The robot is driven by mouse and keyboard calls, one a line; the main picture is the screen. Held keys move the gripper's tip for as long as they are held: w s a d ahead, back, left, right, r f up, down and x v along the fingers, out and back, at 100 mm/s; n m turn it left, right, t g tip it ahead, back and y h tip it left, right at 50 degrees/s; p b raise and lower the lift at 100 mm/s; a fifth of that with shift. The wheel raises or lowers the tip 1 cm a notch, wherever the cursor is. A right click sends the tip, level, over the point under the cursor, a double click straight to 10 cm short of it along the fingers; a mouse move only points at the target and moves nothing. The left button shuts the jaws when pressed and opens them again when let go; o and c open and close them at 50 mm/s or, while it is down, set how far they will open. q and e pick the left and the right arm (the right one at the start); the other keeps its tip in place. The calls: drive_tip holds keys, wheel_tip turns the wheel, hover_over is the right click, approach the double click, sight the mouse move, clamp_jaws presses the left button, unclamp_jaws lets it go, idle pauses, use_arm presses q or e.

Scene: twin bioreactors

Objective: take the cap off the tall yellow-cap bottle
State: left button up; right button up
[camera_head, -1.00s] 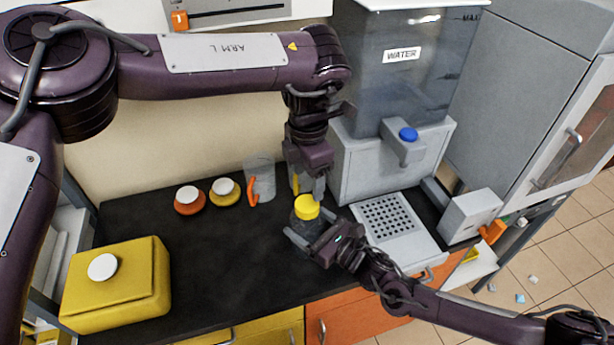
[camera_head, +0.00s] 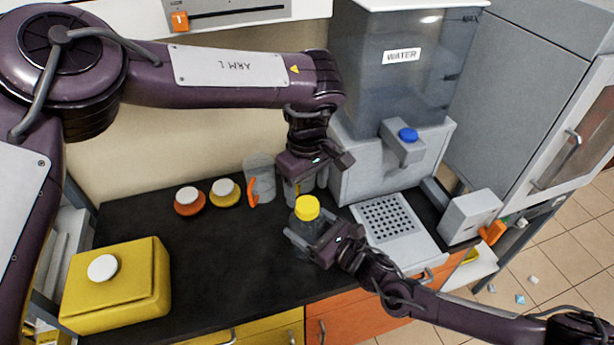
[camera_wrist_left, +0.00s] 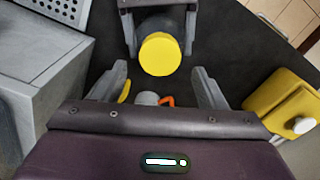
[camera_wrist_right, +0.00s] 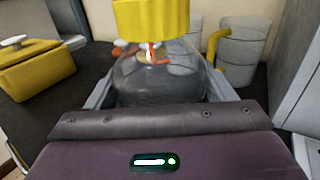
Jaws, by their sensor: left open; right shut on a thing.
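The tall bottle (camera_head: 304,229) has dark, see-through walls and stands upright near the front of the black counter. Its yellow cap (camera_head: 307,208) sits on top. In the right wrist view the cap (camera_wrist_right: 150,18) is above the bottle body (camera_wrist_right: 158,82). My right gripper (camera_head: 312,232) is shut on the bottle's body from the front right, below the cap. My left gripper (camera_head: 308,186) is open and empty, behind and above the cap. In the left wrist view the cap (camera_wrist_left: 160,54) is beyond my open fingers (camera_wrist_left: 161,88), apart from them.
A jug with an orange handle (camera_head: 260,180) and a jug with a yellow handle (camera_wrist_right: 240,52) stand behind. Orange (camera_head: 189,203) and yellow (camera_head: 225,194) lidded pots are to the left, and a yellow box (camera_head: 118,285) farther left. The water dispenser (camera_head: 400,160) is right. The left-middle counter is clear.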

sight(307, 204)
use_arm(q)
drive_tip(key=shift+f, duration=2.6)
